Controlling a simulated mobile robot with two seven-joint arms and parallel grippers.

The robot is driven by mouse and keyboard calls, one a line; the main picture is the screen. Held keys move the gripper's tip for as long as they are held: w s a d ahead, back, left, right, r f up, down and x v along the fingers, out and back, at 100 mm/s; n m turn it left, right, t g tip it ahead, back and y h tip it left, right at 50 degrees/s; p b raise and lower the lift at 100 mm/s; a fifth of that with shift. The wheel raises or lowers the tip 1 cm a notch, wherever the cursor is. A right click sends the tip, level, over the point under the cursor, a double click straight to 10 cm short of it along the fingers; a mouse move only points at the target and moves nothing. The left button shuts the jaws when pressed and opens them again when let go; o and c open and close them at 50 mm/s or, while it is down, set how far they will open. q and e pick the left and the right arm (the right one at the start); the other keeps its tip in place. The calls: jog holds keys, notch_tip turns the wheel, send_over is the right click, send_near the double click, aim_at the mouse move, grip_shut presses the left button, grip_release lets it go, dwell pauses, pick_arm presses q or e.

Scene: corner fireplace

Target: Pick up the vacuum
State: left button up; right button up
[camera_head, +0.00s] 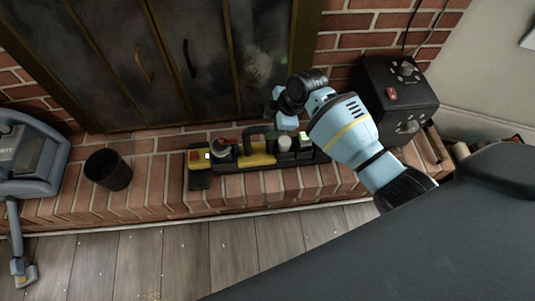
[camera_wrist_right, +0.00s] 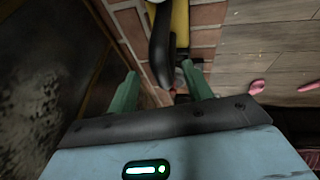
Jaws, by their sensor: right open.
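The yellow and black vacuum (camera_head: 258,158) lies on the brick hearth among small items in a dark row. Its black handle and yellow body (camera_wrist_right: 179,25) show in the right wrist view, ahead and between the finger lines.
A dark cup (camera_head: 108,169) stands on the hearth at left. A black box (camera_head: 397,95) with a red object stands behind my right arm. The dark fireplace doors (camera_head: 195,60) rise behind the hearth.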

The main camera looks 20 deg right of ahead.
jog(key=x, duration=0.2)
jog(key=shift+w+a+f+b, duration=0.1)
jog(key=shift+w+f+b, duration=0.05)
jog(key=shift+f+b, duration=0.25)
jog(key=shift+r, duration=0.15)
grip_shut()
dwell(0.8)
jog(key=shift+w+r, duration=0.1)
jog(key=shift+r, duration=0.1)
